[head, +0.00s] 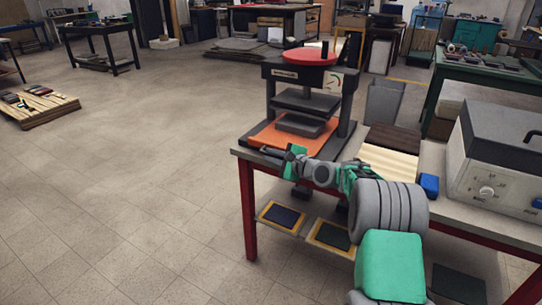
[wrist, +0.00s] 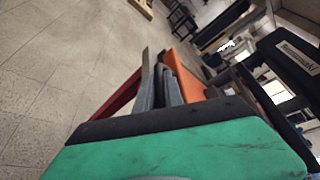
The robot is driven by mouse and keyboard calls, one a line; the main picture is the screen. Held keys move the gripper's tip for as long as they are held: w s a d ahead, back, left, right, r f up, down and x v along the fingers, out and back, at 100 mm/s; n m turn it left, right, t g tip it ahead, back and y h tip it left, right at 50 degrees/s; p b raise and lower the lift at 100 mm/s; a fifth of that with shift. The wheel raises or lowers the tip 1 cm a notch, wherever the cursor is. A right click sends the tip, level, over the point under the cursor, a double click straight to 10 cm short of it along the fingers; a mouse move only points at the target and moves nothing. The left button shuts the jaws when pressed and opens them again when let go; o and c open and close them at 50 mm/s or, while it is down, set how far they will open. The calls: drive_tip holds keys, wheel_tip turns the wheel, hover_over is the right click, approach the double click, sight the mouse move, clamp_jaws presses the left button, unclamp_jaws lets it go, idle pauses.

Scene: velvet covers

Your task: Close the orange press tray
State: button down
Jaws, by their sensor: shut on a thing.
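The orange press tray (head: 262,137) sits low in the dark press (head: 310,100) at the near left end of the bench, its front part sticking out from under the plates. My gripper (head: 270,152) is at the tray's front edge, low and level with it. In the wrist view the fingers (wrist: 160,75) are close together beside the orange tray (wrist: 188,75), shut on its front part. A grey block (head: 300,124) is above the tray, under the press plate.
Framed pieces (head: 283,216) lie on the lower shelf.

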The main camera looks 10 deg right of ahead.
drive_tip(key=c, duration=1.7)
unclamp_jaws()
drive_tip(key=p+v, duration=0.1)
drive_tip(key=v, duration=0.6)
drive_tip(key=shift+s+d+r+p, duration=0.1)
drive_tip(key=shift+s+p, duration=0.05)
drive_tip(key=shift+p, duration=0.15)
drive_tip(key=shift+s, duration=0.2)
drive_tip(key=shift+c, duration=0.6)
